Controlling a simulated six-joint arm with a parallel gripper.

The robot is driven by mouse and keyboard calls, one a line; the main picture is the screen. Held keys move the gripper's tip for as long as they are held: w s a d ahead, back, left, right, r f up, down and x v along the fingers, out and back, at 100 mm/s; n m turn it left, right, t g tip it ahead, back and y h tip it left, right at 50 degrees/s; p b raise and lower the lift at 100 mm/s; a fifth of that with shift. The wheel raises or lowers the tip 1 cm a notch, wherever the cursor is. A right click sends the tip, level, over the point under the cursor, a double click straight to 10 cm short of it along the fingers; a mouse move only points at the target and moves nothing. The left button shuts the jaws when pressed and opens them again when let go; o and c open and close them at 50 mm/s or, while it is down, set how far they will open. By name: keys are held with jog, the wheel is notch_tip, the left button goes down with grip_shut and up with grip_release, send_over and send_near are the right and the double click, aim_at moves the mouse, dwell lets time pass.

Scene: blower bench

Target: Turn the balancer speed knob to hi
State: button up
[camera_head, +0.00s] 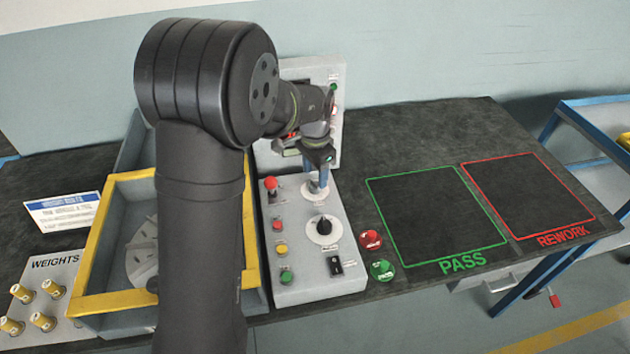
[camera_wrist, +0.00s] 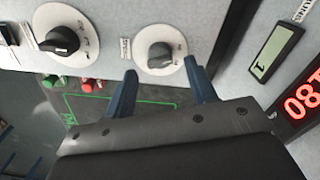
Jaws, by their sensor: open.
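The control box (camera_head: 300,262) carries two dark knobs on white dials. My gripper (camera_head: 318,184) is above the far knob, whose white dial (camera_head: 309,192) shows around the fingers. In the wrist view, my gripper (camera_wrist: 160,68) is open, its two blue fingers apart. That far knob (camera_wrist: 159,54) is just beyond and between the fingertips; I cannot tell whether they touch it. The near knob (camera_head: 323,227) is clear of the gripper and also shows in the wrist view (camera_wrist: 62,41).
A red button (camera_head: 277,225), yellow button (camera_head: 281,248) and green button (camera_head: 286,276) line the box's left side, below a red-topped lever (camera_head: 271,185). A black switch (camera_head: 335,265) is near its front. An upright panel with a red display (camera_wrist: 305,100) stands behind. The PASS area (camera_head: 435,212) is empty.

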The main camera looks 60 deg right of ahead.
aim_at(315, 182)
jog(key=shift+f, duration=1.8)
jog(key=c, duration=1)
jog(key=shift+o, duration=0.2)
jog(key=shift+m, duration=0.3)
jog(key=m, duration=0.9)
jog(key=shift+m, duration=0.3)
